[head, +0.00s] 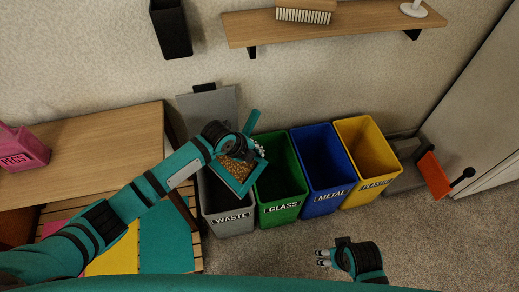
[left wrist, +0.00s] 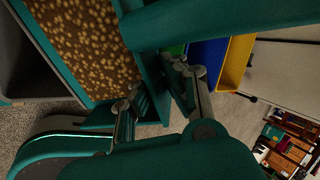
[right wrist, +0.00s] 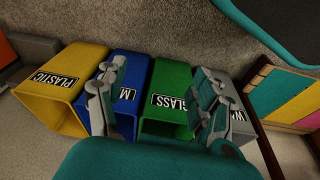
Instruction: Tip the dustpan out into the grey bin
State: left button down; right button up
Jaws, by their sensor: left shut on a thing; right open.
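The teal dustpan (head: 236,176) holds a layer of brown crumbs and hangs over the grey bin (head: 233,226), labelled WASTE, near its edge with the green bin. My left gripper (head: 254,151) is shut on the dustpan. In the left wrist view the dustpan (left wrist: 142,32) fills the upper middle, crumbs still lying in it, with the grey bin's rim (left wrist: 52,98) at the left. My right gripper (head: 322,258) is open and empty, low over the carpet in front of the bins. Its two fingers (right wrist: 158,112) stand apart in the right wrist view.
Green GLASS (head: 283,211), blue METAL (head: 324,204) and yellow PLASTIC (head: 372,190) bins stand in a row right of the grey one. A shelf (head: 350,20) hangs above. Carpet in front is clear.

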pick_arm(q)
jog(key=shift+s+a+r+t+h+b, duration=0.4)
jog(key=shift+s+a+t+h+b, duration=0.4)
jog(key=shift+t+b, duration=0.15)
jog(key=shift+s+a+r+t+h+b, duration=0.25)
jog(key=shift+s+a+t+h+b, duration=0.1)
jog(key=shift+s+a, duration=0.1)
jog(key=shift+s+a+r+t+h+b, duration=0.25)
jog(key=shift+s+a+t+h+b, duration=0.1)
jog(key=shift+s+a, duration=0.1)
jog(key=shift+s+a+r+t+h+b, duration=0.45)
jog(key=shift+s+r+h+b, duration=0.05)
jog(key=shift+s+b, duration=0.05)
pick_arm(e)
jog(key=w+v, duration=0.1)
jog(key=v, duration=0.9)
jog(key=shift+d+r+t, duration=0.15)
jog(key=shift+r+t, duration=0.05)
jog(key=shift+t, duration=0.2)
pick_arm(q)
jog(key=shift+s+f, duration=0.1)
pick_arm(e)
jog(key=shift+s, duration=0.1)
